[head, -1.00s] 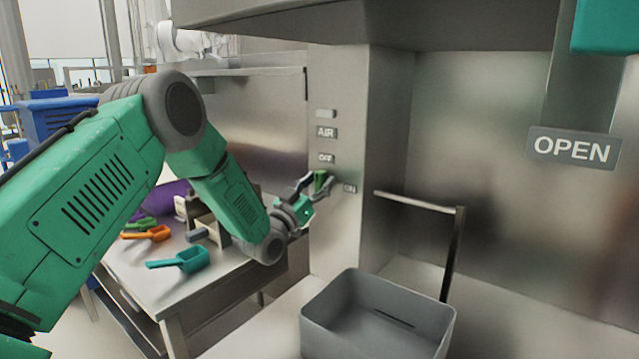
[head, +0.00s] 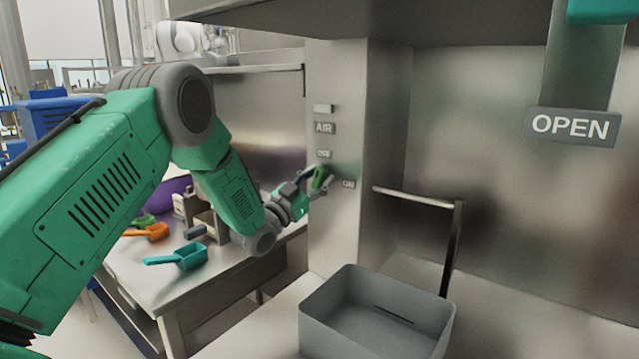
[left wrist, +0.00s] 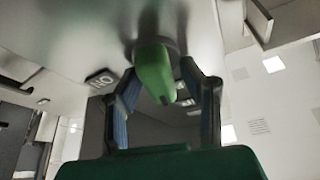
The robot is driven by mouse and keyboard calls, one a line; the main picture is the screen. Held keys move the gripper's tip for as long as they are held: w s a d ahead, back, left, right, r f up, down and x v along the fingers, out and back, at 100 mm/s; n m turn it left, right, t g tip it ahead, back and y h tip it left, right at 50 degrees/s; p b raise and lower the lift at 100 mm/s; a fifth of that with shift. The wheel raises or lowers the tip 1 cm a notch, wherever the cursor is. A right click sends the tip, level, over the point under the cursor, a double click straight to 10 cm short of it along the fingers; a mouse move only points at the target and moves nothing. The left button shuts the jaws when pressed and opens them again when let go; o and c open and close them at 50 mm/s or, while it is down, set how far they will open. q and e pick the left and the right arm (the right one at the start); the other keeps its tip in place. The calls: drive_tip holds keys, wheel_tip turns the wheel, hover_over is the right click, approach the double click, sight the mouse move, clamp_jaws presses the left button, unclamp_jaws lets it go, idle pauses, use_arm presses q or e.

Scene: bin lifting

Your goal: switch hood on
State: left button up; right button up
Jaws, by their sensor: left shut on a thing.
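The hood's switch is a green knob (head: 321,178) on the metal post, between an OFF label (head: 324,154) above and an ON label (head: 348,184) at its right. My left gripper (head: 315,184) reaches the knob from the left and is shut on it. In the left wrist view the green knob (left wrist: 155,72) sits between the two fingers of my left gripper (left wrist: 160,80), with the ON label (left wrist: 101,79) to the left. Finger contact is partly hidden in the head view. My right gripper is not in view.
An AIR label (head: 324,128) is higher on the post. A grey bin (head: 340,325) stands below right, near a metal rail (head: 455,245). A side table (head: 165,290) at left holds scoops, including a teal one (head: 188,257). An OPEN sign (head: 570,127) hangs at right.

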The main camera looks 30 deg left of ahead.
use_arm(q)
drive_tip(key=m+h, duration=0.1)
drive_tip(key=m, duration=0.1)
drive_tip(key=m+g+h+b, duration=0.1)
drive_tip(key=m, duration=0.2)
drive_tip(key=shift+d+f, duration=0.1)
drive_tip(key=shift+f, duration=0.1)
drive_tip(key=m+g+h, duration=0.1)
drive_tip(key=m, duration=0.1)
drive_tip(key=m+b, duration=0.1)
drive_tip(key=m, duration=0.2)
drive_tip(key=shift+d+f+g+h, duration=0.1)
drive_tip(key=shift+d+g+h, duration=0.05)
drive_tip(key=shift+g+h, duration=0.25)
drive_tip(key=m, duration=0.1)
drive_tip(key=m+g+b, duration=0.1)
drive_tip(key=m, duration=0.1)
drive_tip(key=m+g, duration=0.1)
drive_tip(key=shift+s+f+m+b, duration=0.1)
drive_tip(key=shift+f+m+b, duration=0.15)
drive_tip(key=shift+m+b, duration=0.15)
drive_tip(key=shift+d+f+m+g+b, duration=0.15)
drive_tip(key=shift+m+g+b, duration=0.3)
drive_tip(key=shift+m, duration=0.85)
drive_tip(key=shift+c, duration=0.2)
